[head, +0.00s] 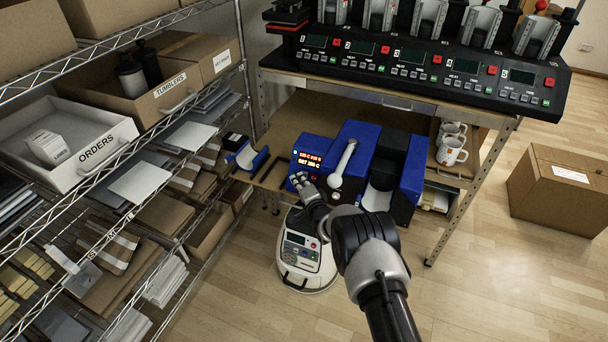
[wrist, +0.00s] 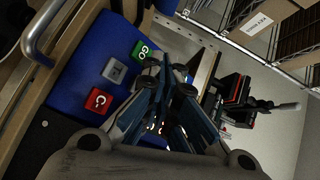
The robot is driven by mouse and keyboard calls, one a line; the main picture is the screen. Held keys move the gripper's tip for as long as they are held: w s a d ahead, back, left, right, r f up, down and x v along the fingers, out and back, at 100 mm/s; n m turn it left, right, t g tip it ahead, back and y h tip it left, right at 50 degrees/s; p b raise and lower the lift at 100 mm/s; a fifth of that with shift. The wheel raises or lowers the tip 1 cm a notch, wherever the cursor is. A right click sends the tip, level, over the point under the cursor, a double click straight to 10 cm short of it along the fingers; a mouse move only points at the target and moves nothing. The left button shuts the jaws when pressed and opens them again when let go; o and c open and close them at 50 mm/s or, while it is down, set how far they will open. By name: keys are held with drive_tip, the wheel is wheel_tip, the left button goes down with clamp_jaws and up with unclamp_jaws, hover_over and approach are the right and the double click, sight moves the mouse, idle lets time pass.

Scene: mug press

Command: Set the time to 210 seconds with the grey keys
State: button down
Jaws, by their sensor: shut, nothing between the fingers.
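The blue press (head: 360,150) stands on the lower shelf of the bench. Its lit display (head: 308,160) shows two lines of orange-red characters, too small to read surely. In the wrist view its blue panel (wrist: 75,65) carries a red key (wrist: 98,100), a grey key (wrist: 114,71) and a green key (wrist: 141,50) in a row. My gripper (head: 299,180) is at the front of the panel, just below the display. It is shut and empty; its fingers also show in the wrist view (wrist: 165,80), beside the green key. They hide part of the panel; I cannot tell whether they touch a key.
A row of presses with small key panels (head: 411,72) stands on the bench top. White mugs (head: 452,150) sit on the shelf at right. A wire rack with boxes (head: 165,88) fills the left. A cardboard box (head: 565,185) stands on the open floor at right.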

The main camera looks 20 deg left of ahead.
drive_tip(key=s+r+p, duration=0.1)
drive_tip(key=s+p, duration=0.2)
drive_tip(key=s+r+p, duration=0.1)
drive_tip(key=p, duration=0.1)
drive_tip(key=shift+s+r, duration=0.2)
drive_tip(key=shift+r, duration=0.1)
drive_tip(key=shift+f, duration=0.1)
idle(0.7)
